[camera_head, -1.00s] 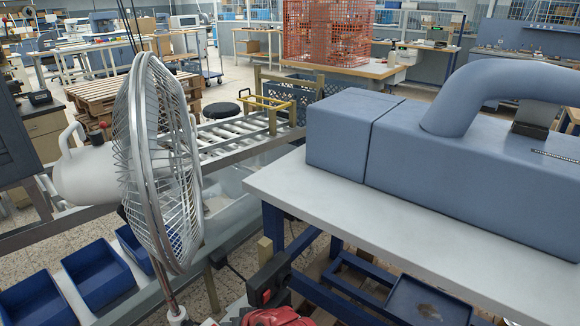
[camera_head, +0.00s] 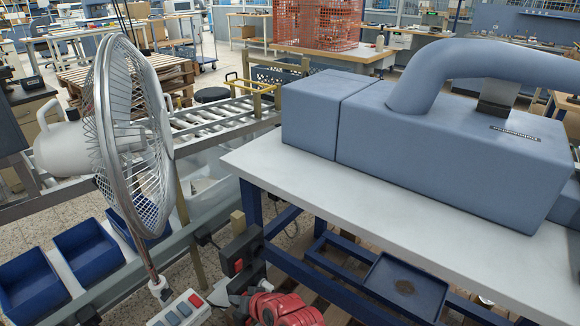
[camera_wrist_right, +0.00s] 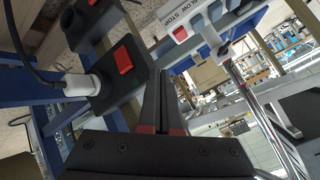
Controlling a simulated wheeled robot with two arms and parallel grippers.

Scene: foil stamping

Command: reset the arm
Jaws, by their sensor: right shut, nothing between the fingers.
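My right gripper (camera_wrist_right: 161,76) shows in the right wrist view with its two dark fingers together and nothing between them. In the head view, red and black parts of my right arm (camera_head: 285,309) show at the bottom edge, and the fingertips are hard to make out there. The fingers are near a black socket box (camera_wrist_right: 112,68) with a red switch and a white plug; this box also shows in the head view (camera_head: 240,252). A light button panel (camera_wrist_right: 186,24) with a red switch is beyond the fingertips. My left gripper is not in view.
A metal fan (camera_head: 130,135) stands at left, above blue bins (camera_head: 88,262). A white-topped table (camera_head: 300,190) holds a large blue-grey machine (camera_head: 440,140) at right. A roller conveyor (camera_head: 215,115) runs behind. The table's near strip is bare.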

